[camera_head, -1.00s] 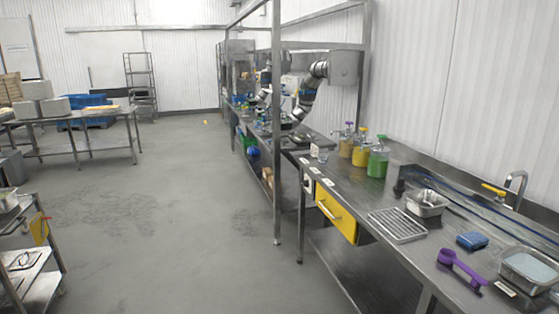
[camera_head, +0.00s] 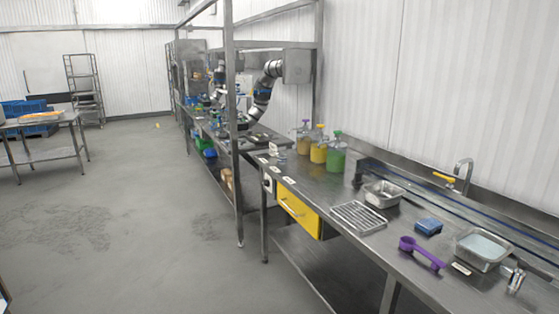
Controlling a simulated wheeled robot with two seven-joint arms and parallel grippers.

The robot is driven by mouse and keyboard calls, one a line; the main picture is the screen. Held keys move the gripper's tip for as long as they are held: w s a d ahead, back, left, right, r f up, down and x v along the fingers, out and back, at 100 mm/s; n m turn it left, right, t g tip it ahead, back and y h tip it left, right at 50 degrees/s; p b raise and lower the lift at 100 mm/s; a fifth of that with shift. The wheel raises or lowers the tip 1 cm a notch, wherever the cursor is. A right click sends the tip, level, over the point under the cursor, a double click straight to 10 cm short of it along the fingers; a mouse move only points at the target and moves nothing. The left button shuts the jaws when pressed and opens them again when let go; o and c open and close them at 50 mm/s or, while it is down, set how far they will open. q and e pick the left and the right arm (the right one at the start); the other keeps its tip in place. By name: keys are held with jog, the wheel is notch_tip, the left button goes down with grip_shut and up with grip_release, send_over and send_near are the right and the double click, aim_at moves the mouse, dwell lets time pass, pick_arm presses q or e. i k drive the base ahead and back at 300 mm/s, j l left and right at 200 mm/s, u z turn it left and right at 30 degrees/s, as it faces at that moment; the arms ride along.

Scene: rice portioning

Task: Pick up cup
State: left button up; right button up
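A purple scoop-like cup with a long handle (camera_head: 423,253) lies on the steel counter (camera_head: 370,262) at the lower right of the head view. Its round end points left and its handle runs toward the lower right. It is clear of the things around it. No other cup can be made out clearly. Neither of my grippers shows in the view.
Near the cup are a blue block (camera_head: 428,227), a metal pan with pale contents (camera_head: 483,251), a wire rack (camera_head: 358,216) and a small metal tray (camera_head: 383,195). Bottles with coloured liquid (camera_head: 336,158) stand farther back. Grey floor (camera_head: 130,220) is open on the left.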

aim_at(282, 158)
jog(key=i+j+u, duration=0.15)
jog(key=i, duration=0.25)
jog(key=i+u, duration=0.2)
jog(key=i, duration=0.15)
jog(key=i+j+u, duration=0.2)
jog(key=i, duration=1.55)
jog(key=i+z, duration=0.4)
jog(key=i+j+z, duration=0.2)
jog(key=i+z, duration=0.15)
jog(key=i+j+z, duration=0.25)
jog(key=z, duration=0.15)
jog(key=i+j+z, duration=0.35)
